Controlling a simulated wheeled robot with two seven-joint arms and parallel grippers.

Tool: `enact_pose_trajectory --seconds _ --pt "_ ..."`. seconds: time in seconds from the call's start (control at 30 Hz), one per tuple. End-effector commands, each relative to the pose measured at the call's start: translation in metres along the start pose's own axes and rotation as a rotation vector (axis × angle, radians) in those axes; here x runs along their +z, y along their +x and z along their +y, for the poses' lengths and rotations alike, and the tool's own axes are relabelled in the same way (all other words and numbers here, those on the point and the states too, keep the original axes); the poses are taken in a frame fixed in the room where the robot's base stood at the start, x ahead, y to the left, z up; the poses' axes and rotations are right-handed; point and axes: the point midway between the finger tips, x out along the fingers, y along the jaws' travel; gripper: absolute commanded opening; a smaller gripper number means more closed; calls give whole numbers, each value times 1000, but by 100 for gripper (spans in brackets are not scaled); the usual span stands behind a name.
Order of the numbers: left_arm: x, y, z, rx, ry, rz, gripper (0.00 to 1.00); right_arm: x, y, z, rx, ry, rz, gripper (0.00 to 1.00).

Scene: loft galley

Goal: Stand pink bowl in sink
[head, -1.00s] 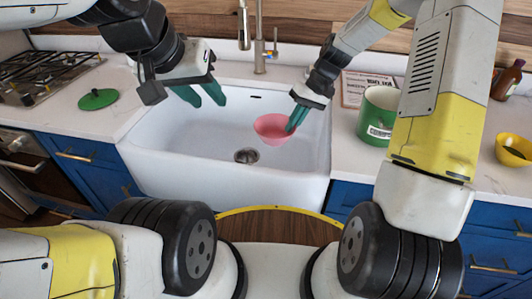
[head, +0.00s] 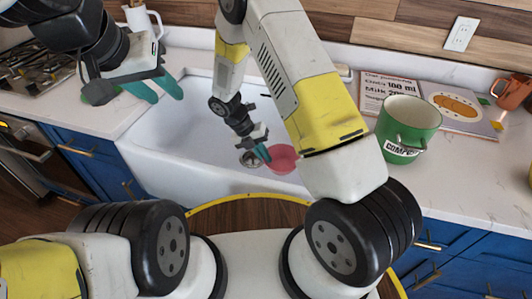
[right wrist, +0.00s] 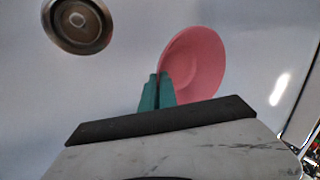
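The pink bowl (head: 283,158) is low in the white sink (head: 185,135), right of the drain. I cannot tell whether it touches the sink floor. My right gripper (head: 263,153) is at the bowl's left edge. In the right wrist view the teal fingers (right wrist: 157,90) are close together with the rim of the bowl (right wrist: 196,66) between them, and the bowl looks tilted in that view. My left gripper (head: 160,88) is open and empty, above the sink's left edge. My right arm hides part of the sink's right side.
The metal drain (right wrist: 77,22) is beside the bowl. A white pitcher (head: 142,28) and stove (head: 35,70) are at left.

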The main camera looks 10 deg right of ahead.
Motion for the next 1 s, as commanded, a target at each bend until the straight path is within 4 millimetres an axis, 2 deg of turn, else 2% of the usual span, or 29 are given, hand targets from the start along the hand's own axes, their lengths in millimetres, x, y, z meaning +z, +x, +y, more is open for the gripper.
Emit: enact_pose_trajectory --seconds 0.03,0.17,0.37,0.6,0.93,1.0 --pt "0 0 0 0 0 0 36 -1 11 4 -5 -4 1 0" --pt "0 0 0 0 0 0 36 -1 32 15 -4 0 2 0" --pt "0 0 0 0 0 0 36 0 46 23 -1 2 1 0" --pt "0 0 0 0 0 0 36 -1 74 37 -3 3 3 0" --pt "0 0 0 0 0 0 36 0 77 40 0 5 3 0" --pt "0 0 0 0 0 0 36 0 77 40 0 5 2 13"
